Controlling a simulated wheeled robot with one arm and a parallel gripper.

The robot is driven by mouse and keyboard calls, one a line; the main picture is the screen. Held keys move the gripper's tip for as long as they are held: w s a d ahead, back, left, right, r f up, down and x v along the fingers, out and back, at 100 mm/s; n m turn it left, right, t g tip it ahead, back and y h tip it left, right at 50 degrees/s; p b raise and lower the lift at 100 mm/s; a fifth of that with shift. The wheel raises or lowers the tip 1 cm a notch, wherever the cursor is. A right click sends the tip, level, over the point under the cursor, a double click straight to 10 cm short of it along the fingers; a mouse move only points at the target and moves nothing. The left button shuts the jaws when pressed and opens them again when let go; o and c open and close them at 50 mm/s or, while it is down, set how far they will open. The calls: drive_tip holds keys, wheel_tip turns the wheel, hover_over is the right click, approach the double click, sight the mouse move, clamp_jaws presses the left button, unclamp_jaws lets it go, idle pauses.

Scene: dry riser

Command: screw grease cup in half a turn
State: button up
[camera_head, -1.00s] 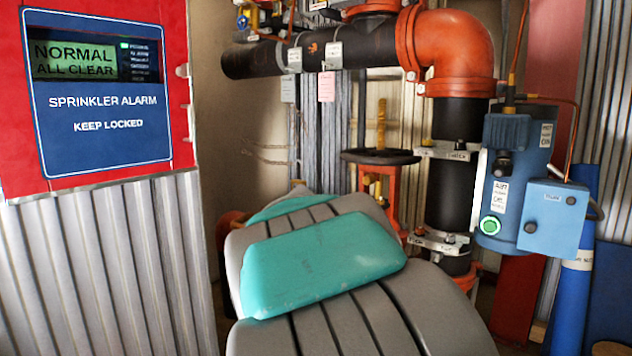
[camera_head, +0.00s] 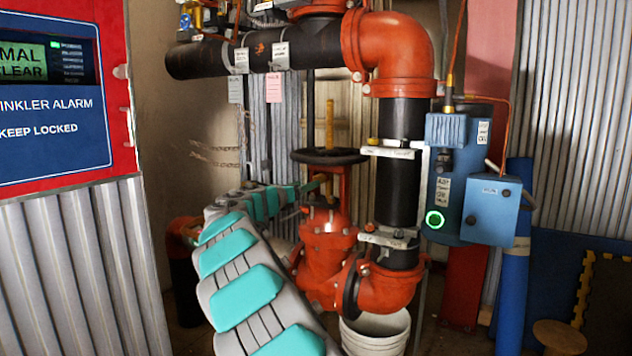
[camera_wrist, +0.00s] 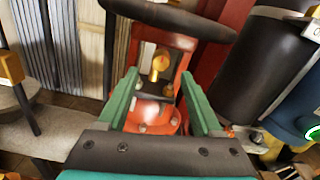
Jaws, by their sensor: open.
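A small brass fitting (camera_wrist: 160,63), which looks like the grease cup, sits in the red yoke of the orange valve (camera_head: 325,245), below the dark handwheel (camera_head: 328,156). In the wrist view my gripper (camera_wrist: 158,76) has its two green fingers spread, with the brass fitting showing in the gap near and beyond the fingertips. I cannot tell how far beyond it is. Nothing is held. In the head view my gripper (camera_head: 312,187) reaches the left side of the yoke below the handwheel, and the brass fitting is hard to make out there.
A black vertical pipe (camera_head: 402,180) with clamps stands right of the valve, with a blue box (camera_head: 490,210) beside it. A white bucket (camera_head: 377,330) is under the lower elbow. The alarm panel (camera_head: 50,120) is at left. The handwheel rim (camera_wrist: 170,18) hangs close above my fingers.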

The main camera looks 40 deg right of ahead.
drive_tip(key=shift+p+x, duration=0.3)
drive_tip(key=shift+x, duration=3.1)
drive_tip(key=shift+s, duration=0.1)
clamp_jaws()
